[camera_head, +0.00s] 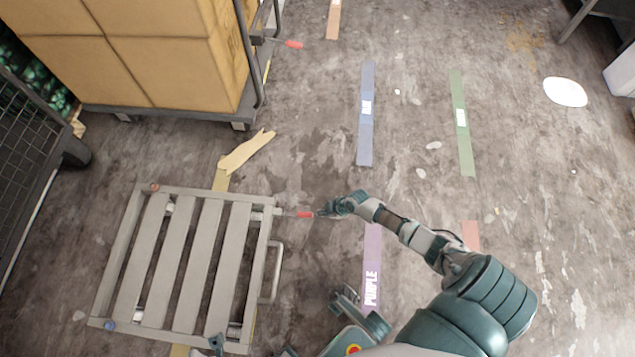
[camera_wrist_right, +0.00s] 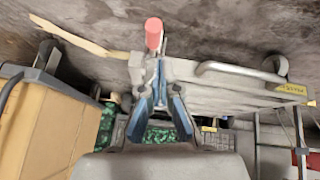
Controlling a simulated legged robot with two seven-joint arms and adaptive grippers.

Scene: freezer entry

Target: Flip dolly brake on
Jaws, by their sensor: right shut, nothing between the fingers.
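The low grey slatted dolly (camera_head: 209,262) stands on the floor at lower left in the head view. Its brake lever has a red tip (camera_head: 303,214) and sticks out to the right from the dolly's upper right corner. My right gripper (camera_head: 323,212) is shut and empty, with its fingertips just right of the red tip. In the right wrist view, the fingers (camera_wrist_right: 160,80) converge, with the red tip (camera_wrist_right: 153,33) just beyond them and the dolly frame (camera_wrist_right: 215,77) behind. Whether they touch the lever is unclear.
A cart with stacked cardboard boxes (camera_head: 135,50) stands at upper left; it has a similar red-tipped lever (camera_head: 293,44). A dark wire cage (camera_head: 25,160) is at the left edge. Blue tape (camera_head: 366,135), green tape (camera_head: 461,135) and purple tape (camera_head: 371,275) mark open floor.

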